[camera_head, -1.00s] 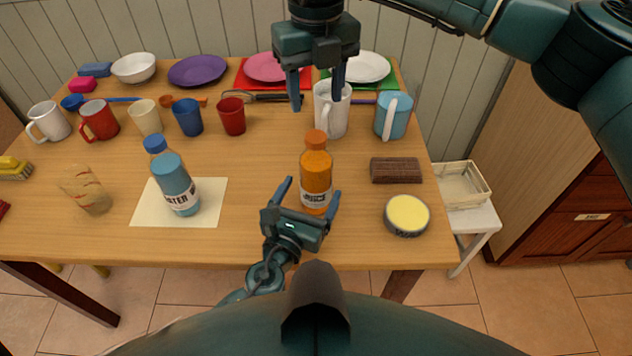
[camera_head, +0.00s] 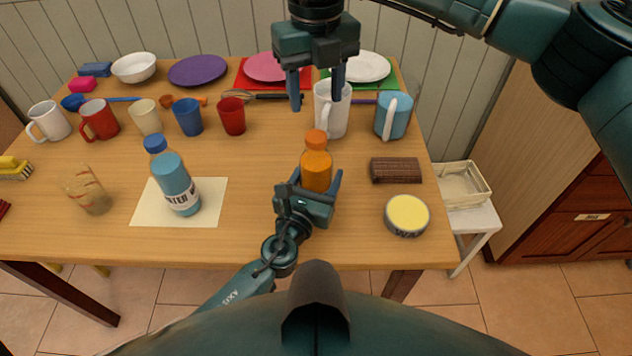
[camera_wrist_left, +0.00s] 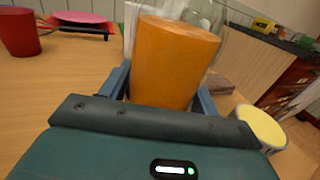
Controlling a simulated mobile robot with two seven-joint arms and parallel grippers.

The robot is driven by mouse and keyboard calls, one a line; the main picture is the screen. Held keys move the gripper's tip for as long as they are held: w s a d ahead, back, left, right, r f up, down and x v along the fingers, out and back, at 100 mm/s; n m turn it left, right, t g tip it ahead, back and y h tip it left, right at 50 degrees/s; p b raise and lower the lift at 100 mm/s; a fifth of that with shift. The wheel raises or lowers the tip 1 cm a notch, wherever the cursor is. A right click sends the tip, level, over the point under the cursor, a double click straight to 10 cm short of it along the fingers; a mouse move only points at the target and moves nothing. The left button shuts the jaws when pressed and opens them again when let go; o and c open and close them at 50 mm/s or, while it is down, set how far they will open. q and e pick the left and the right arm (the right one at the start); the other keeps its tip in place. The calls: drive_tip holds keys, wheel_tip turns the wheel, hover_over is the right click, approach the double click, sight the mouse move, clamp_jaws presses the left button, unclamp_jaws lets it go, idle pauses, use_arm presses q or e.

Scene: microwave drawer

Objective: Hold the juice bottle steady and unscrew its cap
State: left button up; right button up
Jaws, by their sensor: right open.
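The juice bottle (camera_head: 316,170) stands upright near the front of the wooden table, filled with orange juice. Its orange cap (camera_head: 316,138) is on. My left gripper (camera_head: 316,181) is low at the bottle's near side, one finger on each side of it. The fingers look slightly apart from the bottle, and the gripper body hides its label. The left wrist view shows the orange juice bottle (camera_wrist_left: 172,62) between the fingers; the cap is out of that view. My right gripper (camera_head: 316,98) is open and empty, fingers pointing down, above and beyond the cap in the picture.
A blue mug (camera_head: 394,117), a brown block (camera_head: 396,170) and a yellow-topped tin (camera_head: 407,215) are to the right. A water bottle (camera_head: 174,182) stands on a cream mat (camera_head: 214,205) to the left.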

sight(316, 136)
use_arm(q)
drive_tip(key=c, duration=1.1)
clamp_jaws()
use_arm(e)
drive_tip(key=shift+m, duration=0.5)
drive_tip(key=m, duration=1.1)
drive_tip(key=shift+m, duration=0.3)
drive_tip(key=m, duration=0.3)
drive_tip(key=shift+m, duration=0.4)
drive_tip(key=m, duration=0.5)
drive_tip(key=shift+f+m, duration=0.35)
drive_tip(key=shift+m, duration=0.15)
wheel_tip(316, 136, down, 7)
drive_tip(key=shift+f, duration=0.15)
drive_tip(key=shift+c, duration=0.3)
